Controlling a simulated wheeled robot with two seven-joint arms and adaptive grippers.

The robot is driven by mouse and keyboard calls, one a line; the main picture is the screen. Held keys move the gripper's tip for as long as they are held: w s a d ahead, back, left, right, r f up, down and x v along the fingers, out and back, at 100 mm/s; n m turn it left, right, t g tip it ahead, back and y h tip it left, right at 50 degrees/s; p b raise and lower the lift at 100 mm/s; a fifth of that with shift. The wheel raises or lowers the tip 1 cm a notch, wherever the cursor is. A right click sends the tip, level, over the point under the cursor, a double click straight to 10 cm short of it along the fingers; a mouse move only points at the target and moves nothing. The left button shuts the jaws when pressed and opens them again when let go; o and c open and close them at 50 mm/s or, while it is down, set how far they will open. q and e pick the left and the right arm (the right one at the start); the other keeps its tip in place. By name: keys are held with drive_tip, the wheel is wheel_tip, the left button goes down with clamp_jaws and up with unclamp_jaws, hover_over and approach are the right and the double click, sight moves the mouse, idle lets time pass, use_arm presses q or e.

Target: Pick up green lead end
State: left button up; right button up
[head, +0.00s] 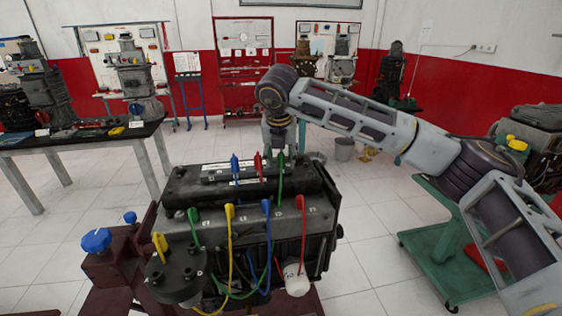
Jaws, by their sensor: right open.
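A green lead end (281,160) stands upright on the black top cover of the engine (318,215). Its green lead hangs down from it. A second green lead end (193,216) is at the front left of the engine top. My right gripper (283,149) points down right at the rear green lead end. The gripper is open, but its fingers are small and partly hidden, so I cannot tell whether they touch the lead end. My left gripper is not in view.
A blue lead end (235,164) and a red lead end (257,161) stand just left of the rear green one. Yellow and blue lead ends are on the engine front. A white cup-shaped part (296,281) hangs at the front. A green trolley (445,250) stands at right.

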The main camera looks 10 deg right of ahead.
sight(281, 154)
drive_tip(key=shift+c, duration=0.4)
drive_tip(key=c, duration=0.9)
drive_tip(key=shift+o, duration=0.2)
drive_tip(key=shift+r, duration=0.6)
wheel_tip(281, 154, up, 8)
drive_tip(key=shift+f+b, duration=0.1)
drive_tip(key=shift+b, duration=0.3)
drive_tip(key=shift+r, duration=0.55)
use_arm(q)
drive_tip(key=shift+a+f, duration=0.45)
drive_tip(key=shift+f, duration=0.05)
